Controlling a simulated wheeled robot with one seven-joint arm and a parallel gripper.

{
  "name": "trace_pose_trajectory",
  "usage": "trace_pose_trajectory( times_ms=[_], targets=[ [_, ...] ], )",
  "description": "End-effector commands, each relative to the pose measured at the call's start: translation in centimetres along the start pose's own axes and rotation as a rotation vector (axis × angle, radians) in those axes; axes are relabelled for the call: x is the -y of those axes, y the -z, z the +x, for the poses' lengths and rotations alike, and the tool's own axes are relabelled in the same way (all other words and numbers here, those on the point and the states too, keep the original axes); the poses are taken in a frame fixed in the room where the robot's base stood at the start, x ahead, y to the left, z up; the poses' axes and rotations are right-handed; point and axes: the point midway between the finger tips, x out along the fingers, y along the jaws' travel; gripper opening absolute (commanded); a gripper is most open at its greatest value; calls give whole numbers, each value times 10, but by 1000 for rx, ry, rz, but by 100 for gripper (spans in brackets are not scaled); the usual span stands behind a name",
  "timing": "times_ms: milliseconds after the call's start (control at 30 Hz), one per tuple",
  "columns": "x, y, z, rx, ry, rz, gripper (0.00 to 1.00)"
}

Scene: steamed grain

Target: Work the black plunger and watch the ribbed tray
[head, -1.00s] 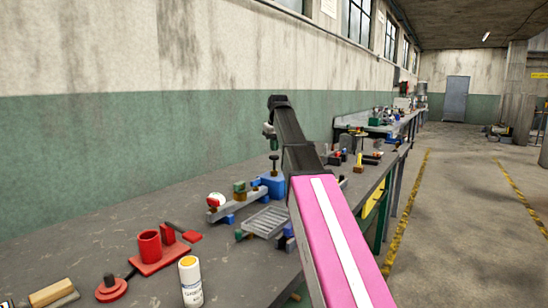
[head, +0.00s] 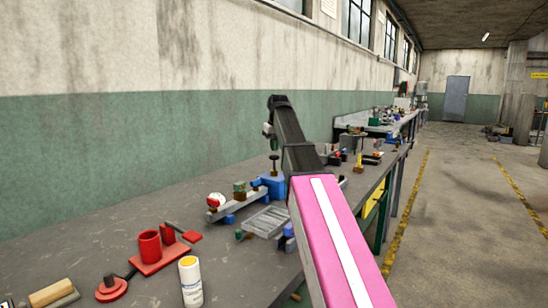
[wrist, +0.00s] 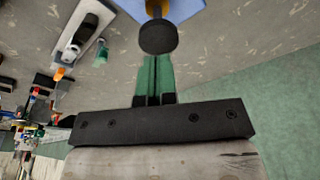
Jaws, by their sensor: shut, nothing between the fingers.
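The black plunger (head: 274,158) stands upright on a blue block (head: 272,184), its round dark knob on top of a thin stem. In the wrist view the knob (wrist: 158,37) shows large, just beyond the fingertips. My gripper (head: 268,132) is above the plunger in the head view; in the wrist view its fingers (wrist: 156,62) are shut and empty. I cannot tell whether they touch the knob. The grey ribbed tray (head: 267,222) lies on the bench in front of the blue block, its right side partly hidden by my arm.
A grey bar with a red-and-white ball (head: 216,200) stands left of the tray. A red fixture with a cup (head: 150,245) and a white bottle (head: 190,281) stand nearer. A green wall (head: 90,150) rises behind.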

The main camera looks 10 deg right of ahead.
Motion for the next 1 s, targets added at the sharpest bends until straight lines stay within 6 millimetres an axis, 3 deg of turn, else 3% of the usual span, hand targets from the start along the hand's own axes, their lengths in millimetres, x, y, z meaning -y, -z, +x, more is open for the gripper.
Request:
trace_pose_trajectory(
  times_ms=[367, 1000],
  targets=[
    [0, 0, 2, 0, 0, 0, 0],
    [0, -6, 28, 1, 0, 0, 0]
  ],
)
